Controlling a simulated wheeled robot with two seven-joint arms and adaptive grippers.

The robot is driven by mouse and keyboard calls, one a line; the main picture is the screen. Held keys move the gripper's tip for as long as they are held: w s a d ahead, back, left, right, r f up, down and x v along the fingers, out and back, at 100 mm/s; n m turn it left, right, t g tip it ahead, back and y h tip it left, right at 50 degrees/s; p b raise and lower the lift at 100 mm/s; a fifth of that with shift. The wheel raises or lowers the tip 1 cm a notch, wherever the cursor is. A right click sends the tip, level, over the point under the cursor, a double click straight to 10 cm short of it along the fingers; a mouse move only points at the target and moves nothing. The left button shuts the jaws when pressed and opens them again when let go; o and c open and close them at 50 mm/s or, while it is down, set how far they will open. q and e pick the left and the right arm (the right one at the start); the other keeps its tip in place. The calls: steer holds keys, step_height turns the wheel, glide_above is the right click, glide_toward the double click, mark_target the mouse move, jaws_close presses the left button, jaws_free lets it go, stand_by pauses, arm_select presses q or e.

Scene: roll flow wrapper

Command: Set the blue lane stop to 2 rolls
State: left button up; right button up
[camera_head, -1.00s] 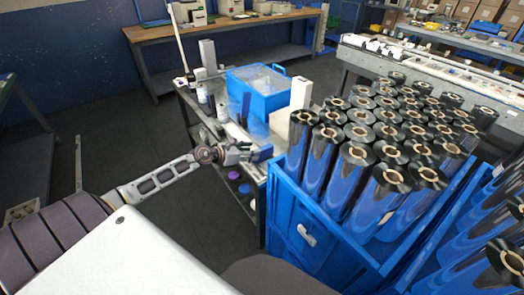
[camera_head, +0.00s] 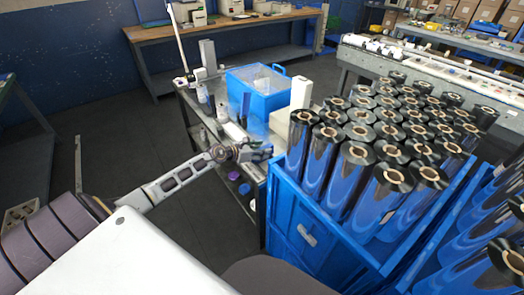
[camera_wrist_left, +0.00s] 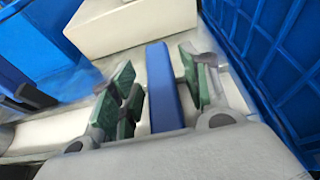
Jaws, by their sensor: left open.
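The blue lane stop (camera_wrist_left: 164,88) is a narrow blue bar on a pale surface in the left wrist view. My left gripper (camera_wrist_left: 155,88) is open, with green-padded fingers on both sides of the bar. A gap shows between the bar and the pads on each side. In the head view my left gripper (camera_head: 262,152) is at the near end of the cart (camera_head: 250,168), beside the blue crate, and mostly covers the stop. Any roll-count markings cannot be read. My right gripper is out of view.
A large blue crate (camera_head: 292,212) packed with upright film rolls (camera_head: 352,165) stands close to the right of my gripper. A blue bin (camera_head: 262,98) and a white upright block (camera_head: 301,92) stand farther back. Open dark floor (camera_head: 165,232) lies in front.

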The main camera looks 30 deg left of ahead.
arm_select(q)
steer(key=shift+w+d+f, duration=0.1)
steer(key=shift+w+d, duration=0.05)
steer(key=shift+w, duration=0.1)
jaws_close()
stand_by(0.4)
